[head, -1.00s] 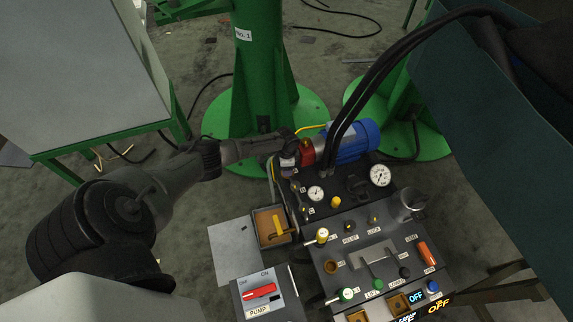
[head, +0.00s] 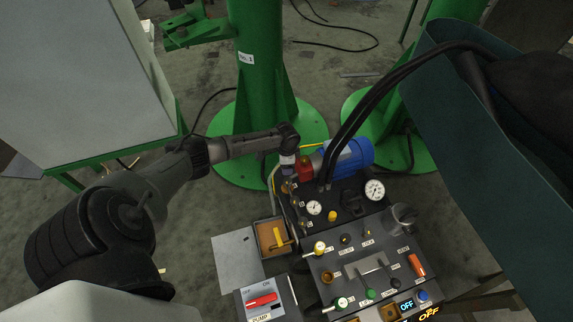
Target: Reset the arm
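My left arm comes in from the left in the head view and reaches over the floor toward the back of the hydraulic control panel (head: 350,262). Its far end (head: 287,138) is beside the red fitting and the blue motor (head: 350,157). I cannot make out the fingers there, so open or shut does not show. My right gripper is not in view. The panel carries gauges, knobs, levers and lit OFF displays. A pump switch box (head: 264,299) with a red handle stands at its left.
Green columns on round bases (head: 263,150) stand behind the panel. A grey-white cabinet (head: 85,85) on a green frame is at the left. Black hoses (head: 372,92) arch up from the panel to the right. A dark teal panel (head: 495,150) fills the right side.

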